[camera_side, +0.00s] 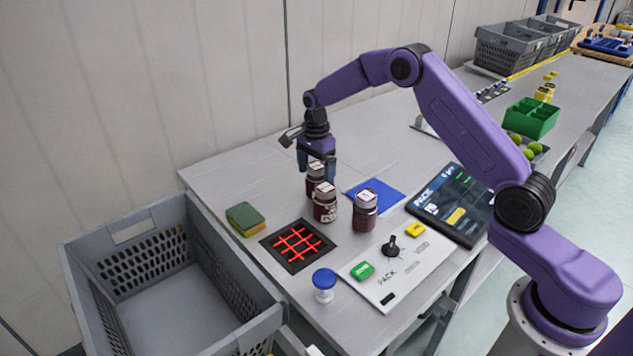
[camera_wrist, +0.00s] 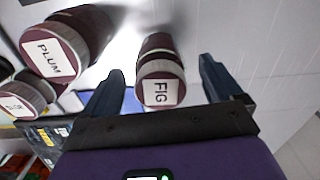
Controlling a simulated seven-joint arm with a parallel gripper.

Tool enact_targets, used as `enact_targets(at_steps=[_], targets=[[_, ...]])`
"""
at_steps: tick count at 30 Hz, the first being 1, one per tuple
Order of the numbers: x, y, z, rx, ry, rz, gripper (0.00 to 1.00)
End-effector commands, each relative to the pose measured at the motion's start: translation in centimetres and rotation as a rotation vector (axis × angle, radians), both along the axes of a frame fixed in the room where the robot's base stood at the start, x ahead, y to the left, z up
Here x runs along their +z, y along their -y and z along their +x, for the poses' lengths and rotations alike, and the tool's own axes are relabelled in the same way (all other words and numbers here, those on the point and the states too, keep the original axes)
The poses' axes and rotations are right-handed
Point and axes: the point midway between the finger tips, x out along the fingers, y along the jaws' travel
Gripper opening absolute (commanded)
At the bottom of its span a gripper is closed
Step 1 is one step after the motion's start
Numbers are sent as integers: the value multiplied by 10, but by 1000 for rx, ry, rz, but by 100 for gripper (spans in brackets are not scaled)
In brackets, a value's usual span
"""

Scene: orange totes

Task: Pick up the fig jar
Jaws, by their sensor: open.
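The fig jar (camera_wrist: 161,70) is a dark maroon jar with a white lid label reading FIG, seen between my fingers in the wrist view. In the side view it is the rear jar (camera_side: 315,186), partly hidden by my gripper and the jar in front. My gripper (camera_side: 317,167) points down over it, open, with a finger on either side of the lid. The wrist view shows my gripper (camera_wrist: 159,80) with a gap between each finger and the jar. Whether the fingertips reach below the lid is hard to tell.
The plum jar (camera_wrist: 80,40) stands close beside the fig jar; it is the front jar (camera_side: 325,208) in the side view. A third similar jar (camera_side: 365,212) stands to the right. A blue square (camera_side: 376,195), red-grid pad (camera_side: 297,246) and sponge (camera_side: 245,219) lie nearby. A grey crate (camera_side: 245,333) sits front left.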

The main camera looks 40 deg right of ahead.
Motion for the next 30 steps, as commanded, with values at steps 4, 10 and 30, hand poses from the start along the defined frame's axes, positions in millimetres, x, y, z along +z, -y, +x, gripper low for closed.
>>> enact_targets(at_steps=[4,10,30], targets=[[-14,0,0,0,-1,0,93],[-16,0,0,0,1,0,93],[-3,0,1,0,5,0,17]])
